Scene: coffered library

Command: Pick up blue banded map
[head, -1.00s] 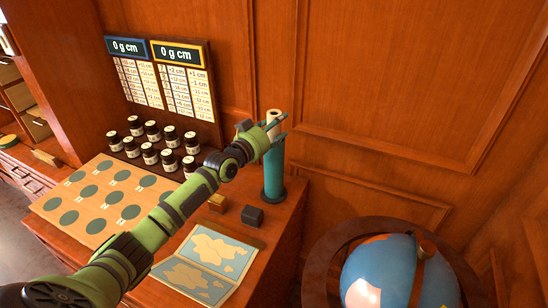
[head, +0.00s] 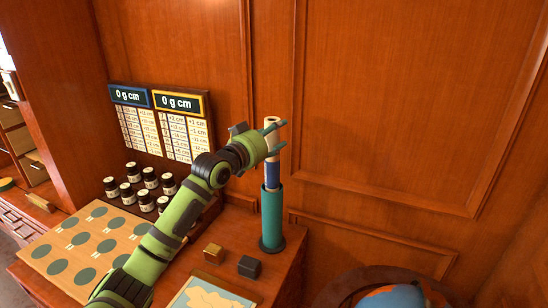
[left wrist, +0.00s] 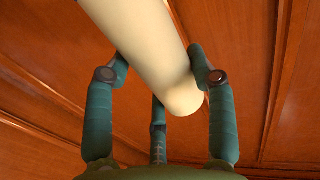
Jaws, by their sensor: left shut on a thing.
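The blue banded map (head: 272,170) is a cream roll with a dark blue band, standing upright. Its lower end is inside a teal tube holder (head: 271,215) on the desk, and the blue band shows just above the rim. My left gripper (head: 274,139) is shut around the cream upper part of the roll, above the band. In the left wrist view the cream roll (left wrist: 150,50) lies between my teal fingers (left wrist: 160,72), its end round and plain. My right gripper is not in view.
The desk bears a board with green discs (head: 82,245), several dark jars (head: 132,172), a brass block (head: 213,252), a dark block (head: 249,266) and a flat map (head: 208,295). Two score panels (head: 160,120) stand behind. A globe (head: 392,298) is at the lower right.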

